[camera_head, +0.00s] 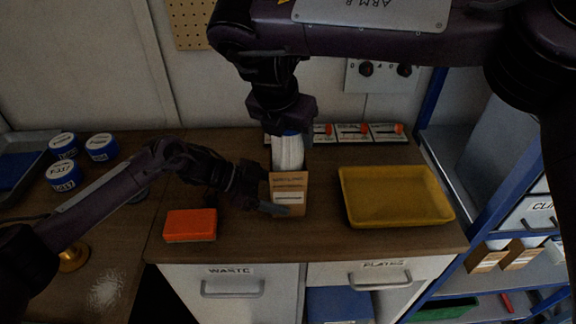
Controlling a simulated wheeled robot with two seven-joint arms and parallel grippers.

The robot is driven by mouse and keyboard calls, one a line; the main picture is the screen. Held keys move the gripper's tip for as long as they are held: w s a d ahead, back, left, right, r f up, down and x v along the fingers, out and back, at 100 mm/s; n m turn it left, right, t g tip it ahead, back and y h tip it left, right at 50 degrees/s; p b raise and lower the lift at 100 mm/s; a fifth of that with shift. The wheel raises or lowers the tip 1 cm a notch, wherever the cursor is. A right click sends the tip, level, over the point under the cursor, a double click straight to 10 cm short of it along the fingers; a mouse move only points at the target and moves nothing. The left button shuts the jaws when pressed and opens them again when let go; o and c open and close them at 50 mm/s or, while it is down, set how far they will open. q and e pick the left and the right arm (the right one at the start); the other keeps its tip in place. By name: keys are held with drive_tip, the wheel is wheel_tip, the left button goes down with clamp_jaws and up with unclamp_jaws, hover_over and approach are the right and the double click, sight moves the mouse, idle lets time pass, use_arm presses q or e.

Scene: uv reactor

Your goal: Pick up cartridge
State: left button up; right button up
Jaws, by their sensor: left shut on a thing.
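A white cylindrical cartridge (288,154) with a blue top stands upright near the middle of the table, its lower end hidden behind or inside a brown labelled box (289,190). I cannot tell which. My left gripper (273,207) comes in from the left and is shut on the brown box at its lower left side. My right gripper (287,128) points down from above at the cartridge's blue top. Its fingers are dark and partly hidden, so I cannot tell whether they are open or shut.
An orange block (190,225) lies left of the box. A yellow tray (395,197) stands to the right. Switch panels (352,132) line the back. A blue-framed shelf (455,165) borders the right side.

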drive_tip(key=c, duration=0.7)
drive_tip(key=shift+r, duration=0.1)
wheel_tip(320, 180, up, 18)
drive_tip(key=shift+f, duration=0.1)
use_arm(q)
drive_tip(key=o, duration=0.8)
